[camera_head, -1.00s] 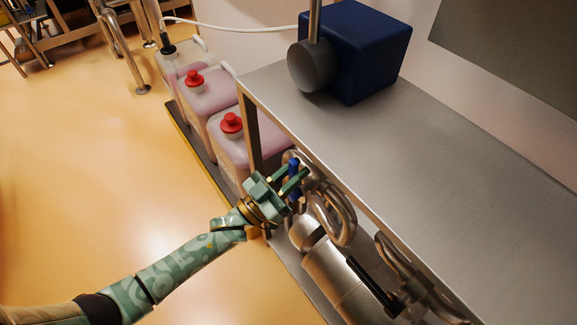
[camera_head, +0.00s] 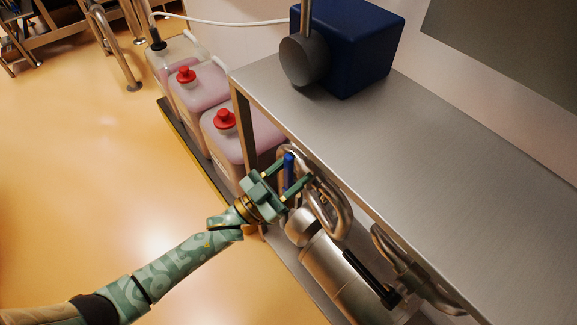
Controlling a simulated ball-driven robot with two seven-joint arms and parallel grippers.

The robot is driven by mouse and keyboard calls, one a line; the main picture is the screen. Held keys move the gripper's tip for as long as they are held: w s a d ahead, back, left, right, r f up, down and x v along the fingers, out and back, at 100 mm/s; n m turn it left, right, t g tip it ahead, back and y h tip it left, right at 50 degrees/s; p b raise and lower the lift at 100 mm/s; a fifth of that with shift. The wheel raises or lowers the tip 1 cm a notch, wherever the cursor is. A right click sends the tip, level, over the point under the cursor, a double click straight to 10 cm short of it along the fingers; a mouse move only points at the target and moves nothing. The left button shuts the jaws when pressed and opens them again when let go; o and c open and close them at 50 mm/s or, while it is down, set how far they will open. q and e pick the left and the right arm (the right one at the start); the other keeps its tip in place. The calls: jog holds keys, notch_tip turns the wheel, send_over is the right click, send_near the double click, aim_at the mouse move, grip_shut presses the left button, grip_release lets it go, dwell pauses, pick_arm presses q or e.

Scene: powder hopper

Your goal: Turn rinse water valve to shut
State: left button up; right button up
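A blue valve handle (camera_head: 289,170) stands on the steel pipework under the front edge of the steel counter. My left gripper (camera_head: 297,171) reaches in from the lower left. Its two green fingers are spread apart, one on each side of the blue handle, and gaps show between them and it. Whether either finger touches the handle I cannot tell. The handle's lower end and the valve body are partly hidden by the gripper. No label shows which valve this is. My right gripper is not in view.
Curved steel pipes (camera_head: 333,208) and a steel cylinder (camera_head: 340,272) with a black handle (camera_head: 370,279) lie right of the gripper. The steel counter (camera_head: 400,150) overhangs them. Pink-filled canisters with red caps (camera_head: 225,119) stand behind.

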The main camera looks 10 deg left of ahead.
pick_arm(q)
jog(key=shift+s+d, duration=0.15)
jog(key=shift+d, duration=0.05)
jog(key=shift+a, duration=0.1)
jog(key=shift+r, duration=0.1)
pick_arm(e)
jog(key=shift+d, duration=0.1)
pick_arm(q)
jog(key=p+v, duration=0.1)
jog(key=v, duration=1.5)
jog(key=shift+a, duration=0.2)
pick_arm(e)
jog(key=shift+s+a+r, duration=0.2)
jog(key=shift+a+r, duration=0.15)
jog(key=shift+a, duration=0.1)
pick_arm(q)
jog(key=shift+f, duration=0.25)
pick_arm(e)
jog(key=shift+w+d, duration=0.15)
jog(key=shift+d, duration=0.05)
